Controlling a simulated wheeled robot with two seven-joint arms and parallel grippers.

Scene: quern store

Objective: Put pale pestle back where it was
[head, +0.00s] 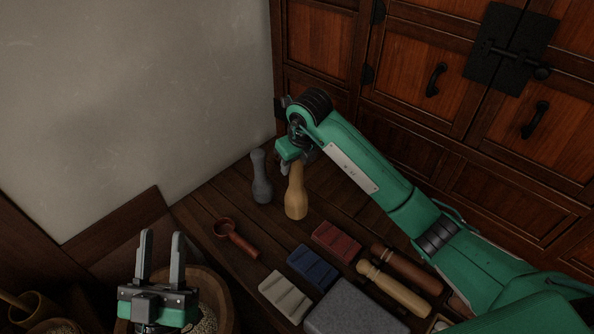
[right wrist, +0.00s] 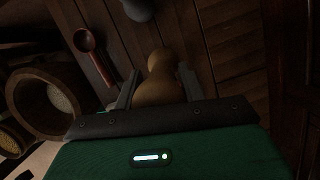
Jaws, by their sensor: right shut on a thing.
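The pale pestle (head: 296,203) is tan wood and stands upright at the back of the dark plank table (head: 212,200). My right gripper (head: 298,160) is shut on its upper part, from above. I cannot tell whether its base touches the planks. In the right wrist view the pale pestle (right wrist: 160,80) lies between the two fingers. A grey pestle (head: 261,180) stands upright just to its left, apart from it. My left gripper (head: 161,262) is open and empty, above a wooden bowl of grain (head: 222,300) at the lower left.
A red-brown spoon (head: 236,238) lies left of centre. Red (head: 336,240), blue (head: 313,266) and cream (head: 285,296) blocks lie in front, beside a grey stone slab (head: 355,310). Tan (head: 395,290) and brown (head: 407,268) turned wooden pieces lie at right. A cabinet (head: 430,80) stands behind.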

